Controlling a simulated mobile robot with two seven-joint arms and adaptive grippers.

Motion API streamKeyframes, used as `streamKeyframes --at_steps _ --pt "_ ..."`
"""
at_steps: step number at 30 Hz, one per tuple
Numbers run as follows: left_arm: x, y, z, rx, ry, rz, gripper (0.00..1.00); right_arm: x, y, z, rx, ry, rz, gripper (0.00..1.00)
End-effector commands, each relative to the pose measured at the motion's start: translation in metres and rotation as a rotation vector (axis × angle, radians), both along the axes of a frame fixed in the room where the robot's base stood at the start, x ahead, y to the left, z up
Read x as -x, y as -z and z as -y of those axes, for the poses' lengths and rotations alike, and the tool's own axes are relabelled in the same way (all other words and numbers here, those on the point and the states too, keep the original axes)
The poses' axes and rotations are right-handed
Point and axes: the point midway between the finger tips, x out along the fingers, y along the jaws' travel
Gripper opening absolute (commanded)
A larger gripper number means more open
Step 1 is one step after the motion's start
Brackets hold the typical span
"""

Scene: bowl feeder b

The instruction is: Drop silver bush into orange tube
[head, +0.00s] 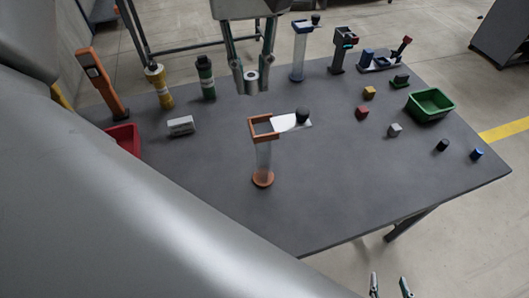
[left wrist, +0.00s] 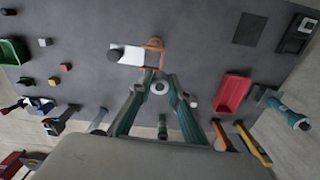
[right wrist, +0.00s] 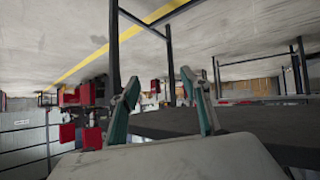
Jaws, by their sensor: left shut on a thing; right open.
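The silver bush (head: 251,76) is a small ring held between the fingertips of my left gripper (head: 252,86). It also shows in the left wrist view (left wrist: 160,87), with its hole facing that camera. The orange tube (head: 263,156) is clear, upright, with an orange base and a square orange frame at its top. A white slide with a dark knob (head: 302,115) sticks out right from the frame. In the head view the bush appears beyond and above the frame, apart from it. My right gripper (head: 390,287) is open and empty off the table's front edge.
A blue-topped tube (head: 299,53) stands at the back. Yellow (head: 159,86) and green (head: 205,78) bottles, an orange-brown device (head: 103,84), a grey block (head: 180,126) and a red bin (head: 124,141) are left. A green bin (head: 430,104) and several small parts are right. The front table is clear.

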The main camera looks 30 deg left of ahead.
Motion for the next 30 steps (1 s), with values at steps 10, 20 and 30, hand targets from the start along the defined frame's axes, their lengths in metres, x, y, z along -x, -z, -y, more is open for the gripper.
streamKeyframes --at_steps 10,20,30 --pt "0.000 0.044 0.000 -0.001 0.002 -0.005 0.01 0.008 0.046 0.000 0.005 -0.002 -0.025 0.46" --pt "0.000 0.048 0.000 0.000 0.000 -0.001 0.01 0.003 0.042 0.001 0.006 -0.003 -0.010 0.46" --pt "0.000 0.048 0.000 0.000 0.000 -0.001 0.37 0.003 0.044 0.001 0.006 -0.002 -0.012 0.46"
